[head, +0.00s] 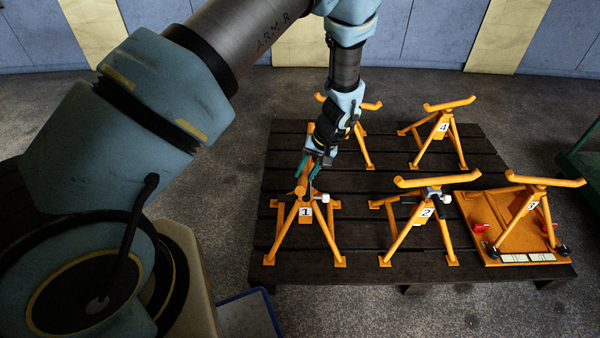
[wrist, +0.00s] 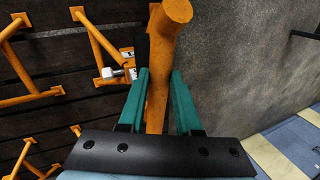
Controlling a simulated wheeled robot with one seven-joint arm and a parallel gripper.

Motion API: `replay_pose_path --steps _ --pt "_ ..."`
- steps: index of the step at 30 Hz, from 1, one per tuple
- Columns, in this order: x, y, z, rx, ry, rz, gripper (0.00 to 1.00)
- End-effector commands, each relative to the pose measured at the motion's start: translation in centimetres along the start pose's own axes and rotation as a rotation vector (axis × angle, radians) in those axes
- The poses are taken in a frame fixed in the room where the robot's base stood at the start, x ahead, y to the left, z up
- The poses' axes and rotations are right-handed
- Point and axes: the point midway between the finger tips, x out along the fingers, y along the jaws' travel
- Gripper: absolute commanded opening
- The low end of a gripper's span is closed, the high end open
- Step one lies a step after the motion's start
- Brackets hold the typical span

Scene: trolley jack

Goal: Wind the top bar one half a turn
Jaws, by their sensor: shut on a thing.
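Stand one (head: 327,222) is an orange stand with a plate marked 1, at the front left of the dark slatted platform. Its orange top bar (head: 299,192) points towards the head camera, unlike the sideways bars of the other stands. My gripper (head: 313,170) is over this bar from above. In the wrist view the bar (wrist: 159,70) runs between the green fingers of my gripper (wrist: 157,80), and its round, upturned end shows beyond them. The gripper is shut on the bar. The arm and fingers hide the bar's far part in the head view.
Stand two (head: 417,222) is to the right, with stand three (head: 530,205) beyond it on an orange base plate (head: 485,214). Stand four (head: 440,135) is behind, and another stand (head: 359,150) is partly hidden by my arm. A white knob (head: 324,198) is beside stand one's post.

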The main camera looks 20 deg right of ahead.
Motion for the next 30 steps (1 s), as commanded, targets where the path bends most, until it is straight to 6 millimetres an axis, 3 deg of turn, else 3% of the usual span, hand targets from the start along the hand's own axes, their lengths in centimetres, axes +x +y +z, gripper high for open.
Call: replay_pose_path --steps 15,30 --pt "-0.8 3.1 -1.1 -0.415 -0.15 0.001 0.0" --pt "-1.1 4.1 -1.7 -0.585 -0.213 0.0 0.0"
